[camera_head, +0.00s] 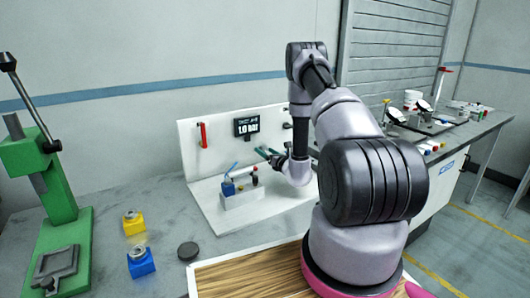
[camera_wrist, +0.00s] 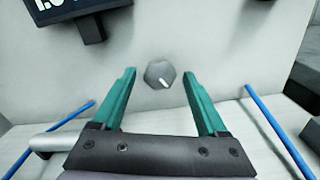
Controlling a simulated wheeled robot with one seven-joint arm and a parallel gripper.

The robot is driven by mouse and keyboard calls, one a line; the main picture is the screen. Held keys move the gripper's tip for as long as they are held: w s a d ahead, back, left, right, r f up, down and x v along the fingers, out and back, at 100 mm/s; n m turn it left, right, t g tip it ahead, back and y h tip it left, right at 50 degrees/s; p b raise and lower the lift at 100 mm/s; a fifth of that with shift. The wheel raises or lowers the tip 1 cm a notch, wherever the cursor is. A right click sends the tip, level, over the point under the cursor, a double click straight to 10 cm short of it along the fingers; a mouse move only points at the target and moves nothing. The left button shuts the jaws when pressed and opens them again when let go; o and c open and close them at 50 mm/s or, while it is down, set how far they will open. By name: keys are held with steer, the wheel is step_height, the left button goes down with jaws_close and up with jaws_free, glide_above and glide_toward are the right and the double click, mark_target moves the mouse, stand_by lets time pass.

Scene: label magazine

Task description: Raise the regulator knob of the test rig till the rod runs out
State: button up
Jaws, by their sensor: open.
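The regulator knob (camera_wrist: 159,75) is a grey, many-sided knob with a white pointer mark, on the white upright panel of the test rig (camera_head: 222,165). My gripper (camera_wrist: 160,80) has green fingers and is open, with the knob between and slightly beyond the fingertips in the wrist view. The fingers appear apart from the knob. In the head view my gripper (camera_head: 268,154) is close to the panel, and the knob is hidden by my arm. A dark display (camera_head: 259,122) on the panel reads 1.0 bar. A silver cylinder (camera_wrist: 48,142) lies at the lower left in the wrist view.
Blue tubes (camera_wrist: 270,125) run on both sides of my gripper. A white block with a blue fitting (camera_head: 228,187) stands on the rig base. A green press (camera_head: 55,190), yellow and blue blocks (camera_head: 141,262) and a black puck (camera_head: 188,251) stand on the bench to the left.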

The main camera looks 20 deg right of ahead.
steer(key=s, duration=0.3)
steer(key=s+d, duration=0.1)
steer(key=s, duration=0.2)
steer(key=shift+s+d, duration=0.1)
steer(key=shift+s, duration=0.1)
stand_by(1.5)
